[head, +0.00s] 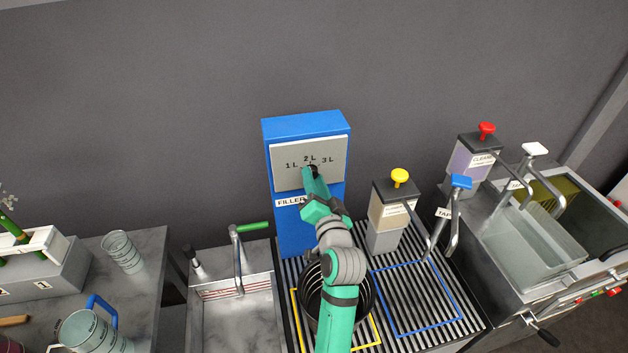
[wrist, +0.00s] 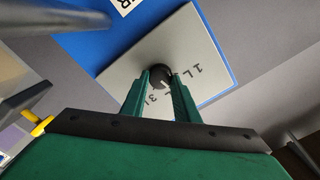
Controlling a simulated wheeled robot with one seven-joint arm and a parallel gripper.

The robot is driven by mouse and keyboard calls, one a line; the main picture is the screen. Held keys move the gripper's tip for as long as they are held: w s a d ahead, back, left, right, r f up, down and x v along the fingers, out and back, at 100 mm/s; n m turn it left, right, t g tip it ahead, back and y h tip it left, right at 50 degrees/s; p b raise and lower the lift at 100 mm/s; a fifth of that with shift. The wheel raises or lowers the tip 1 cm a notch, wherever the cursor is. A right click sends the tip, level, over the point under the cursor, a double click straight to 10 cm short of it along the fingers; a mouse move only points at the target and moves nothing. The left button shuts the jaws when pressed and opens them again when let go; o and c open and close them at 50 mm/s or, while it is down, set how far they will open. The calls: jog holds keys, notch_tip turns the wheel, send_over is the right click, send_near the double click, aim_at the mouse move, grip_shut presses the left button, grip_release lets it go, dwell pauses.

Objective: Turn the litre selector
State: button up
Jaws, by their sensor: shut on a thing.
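The litre selector is a round black knob (wrist: 160,77) on the grey panel (head: 329,172) of the blue filler cabinet (head: 306,124). The panel carries the marks 1 L, 2 L and 3 L in an arc over the knob. My gripper (wrist: 162,84) is shut on the knob, with one finger on each side of it in the wrist view. In the head view my gripper (head: 312,172) reaches up to the panel and covers most of the knob. I cannot tell which mark the knob points to.
A dark bucket (head: 310,310) stands below my arm on the slatted grate, inside a yellow outline. A dispenser with a yellow knob (head: 400,178) and a blue-handled tap (head: 461,182) stand to the right. A sink with a green-handled tap (head: 254,227) is on the left.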

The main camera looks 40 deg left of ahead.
jog(key=shift+m, duration=1.1)
jog(key=o, duration=1.1)
jog(key=shift+c, duration=0.2)
jog(key=v, duration=1)
jog(key=shift+s+d, duration=0.2)
jog(key=shift+d, duration=0.05)
